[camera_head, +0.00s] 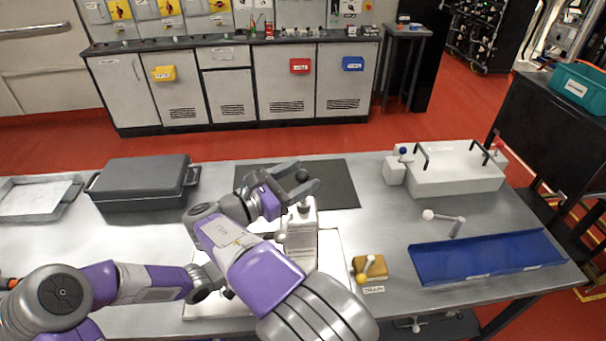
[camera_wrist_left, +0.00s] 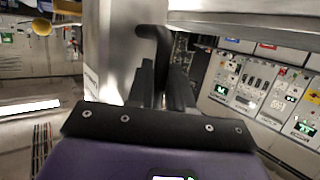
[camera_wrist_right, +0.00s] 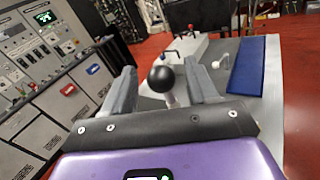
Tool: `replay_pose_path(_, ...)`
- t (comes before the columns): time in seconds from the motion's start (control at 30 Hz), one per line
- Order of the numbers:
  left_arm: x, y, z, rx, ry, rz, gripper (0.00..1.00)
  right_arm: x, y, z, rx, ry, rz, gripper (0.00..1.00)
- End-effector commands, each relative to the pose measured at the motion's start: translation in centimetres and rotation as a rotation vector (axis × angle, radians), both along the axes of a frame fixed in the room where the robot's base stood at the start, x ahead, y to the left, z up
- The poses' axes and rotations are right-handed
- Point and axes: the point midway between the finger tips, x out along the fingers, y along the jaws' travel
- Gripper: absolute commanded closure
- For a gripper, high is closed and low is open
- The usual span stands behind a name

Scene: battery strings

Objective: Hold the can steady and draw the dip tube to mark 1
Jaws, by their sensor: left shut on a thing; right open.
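The can (camera_head: 302,238) is a pale metal container standing upright on the bench, partly hidden by my right arm. A black ball knob (camera_head: 302,176) tops it. My right gripper (camera_wrist_right: 162,70) is open, its fingers on either side of the ball knob (camera_wrist_right: 163,79), with gaps visible in the right wrist view. My left gripper (camera_wrist_left: 163,78) is shut on the dark curved handle (camera_wrist_left: 153,38) beside the can's wall (camera_wrist_left: 112,50). In the head view my right arm hides the left gripper. I cannot make out the dip tube's marks.
A dark lidded case (camera_head: 140,185) and a grey tray (camera_head: 38,197) stand left. A black mat (camera_head: 335,185) lies behind the can. Right are a yellow-brown block (camera_head: 378,270), a blue tray (camera_head: 485,258) and a white box with handles (camera_head: 455,175).

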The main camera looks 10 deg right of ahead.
Motion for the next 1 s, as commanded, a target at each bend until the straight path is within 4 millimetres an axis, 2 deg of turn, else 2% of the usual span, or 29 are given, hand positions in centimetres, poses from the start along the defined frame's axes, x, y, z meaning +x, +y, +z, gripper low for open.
replay_pose_path(0.13,-0.01,0.05,-0.10,0.002,0.002,0.001,1.00,0.55,-0.98,0.00,0.002,0.000,-0.002,0.42)
replay_pose_path(0.43,0.00,0.05,-0.10,0.001,0.002,0.001,1.00,0.68,-1.14,0.00,0.001,0.001,-0.001,0.42)
replay_pose_path(0.8,0.00,0.05,-0.09,0.001,0.002,0.001,1.00,0.66,-1.11,-0.01,0.000,0.000,-0.001,0.97)
replay_pose_path(0.83,0.00,0.05,-0.08,0.001,0.002,0.001,1.00,0.66,-1.11,-0.01,0.000,0.000,-0.001,1.00)
replay_pose_path(1.0,0.01,0.05,-0.08,0.001,0.002,0.001,1.00,0.66,-1.11,-0.07,0.000,0.000,-0.001,1.00)
